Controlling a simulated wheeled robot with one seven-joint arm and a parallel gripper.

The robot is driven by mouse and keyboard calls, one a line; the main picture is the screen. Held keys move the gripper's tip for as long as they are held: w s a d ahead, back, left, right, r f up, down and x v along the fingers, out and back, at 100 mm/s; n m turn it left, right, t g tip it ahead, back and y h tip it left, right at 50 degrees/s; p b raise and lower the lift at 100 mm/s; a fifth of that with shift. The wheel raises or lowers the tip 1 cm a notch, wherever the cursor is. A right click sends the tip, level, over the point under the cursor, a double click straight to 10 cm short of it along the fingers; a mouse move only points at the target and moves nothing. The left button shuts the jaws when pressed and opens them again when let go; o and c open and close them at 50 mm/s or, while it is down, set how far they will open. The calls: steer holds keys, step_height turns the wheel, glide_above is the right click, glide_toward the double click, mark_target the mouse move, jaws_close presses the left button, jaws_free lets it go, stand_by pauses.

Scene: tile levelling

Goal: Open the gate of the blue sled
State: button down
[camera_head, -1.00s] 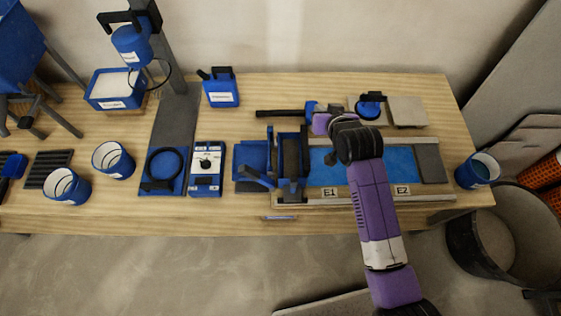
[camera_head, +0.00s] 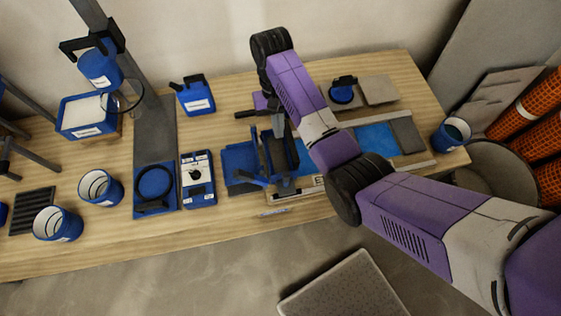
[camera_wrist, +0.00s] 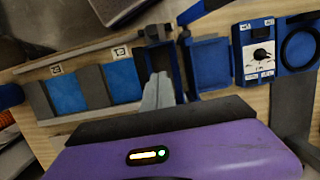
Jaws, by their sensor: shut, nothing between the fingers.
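The blue sled (camera_head: 264,155) sits at the left end of the tile bed, a dark-lined blue box between upright walls. It also shows in the wrist view (camera_wrist: 178,72). I cannot make out clearly which of its walls is the gate or how it stands. My gripper (camera_head: 280,132) points down over the back of the sled. In the wrist view its grey fingers (camera_wrist: 158,90) are together and empty, and overlap the sled's dark inside. Whether they touch it cannot be told. My arm covers part of the bed in the head view.
A blue tray (camera_wrist: 210,64) adjoins the sled's left side in the head view. Beyond it stand a control box (camera_head: 198,180) and a ring plate (camera_head: 154,190). Blue strips (camera_head: 377,139) and a grey tile (camera_head: 407,135) lie right. A blue suction cup (camera_head: 342,92) stands behind.

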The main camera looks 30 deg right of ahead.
mark_target(286, 179)
stand_by(0.3)
steer(key=s+a+f, duration=0.2)
steer(key=s+f, duration=0.4)
steer(key=f, duration=0.3)
steer(key=shift+f+b, duration=0.35)
steer(key=shift+f, duration=0.05)
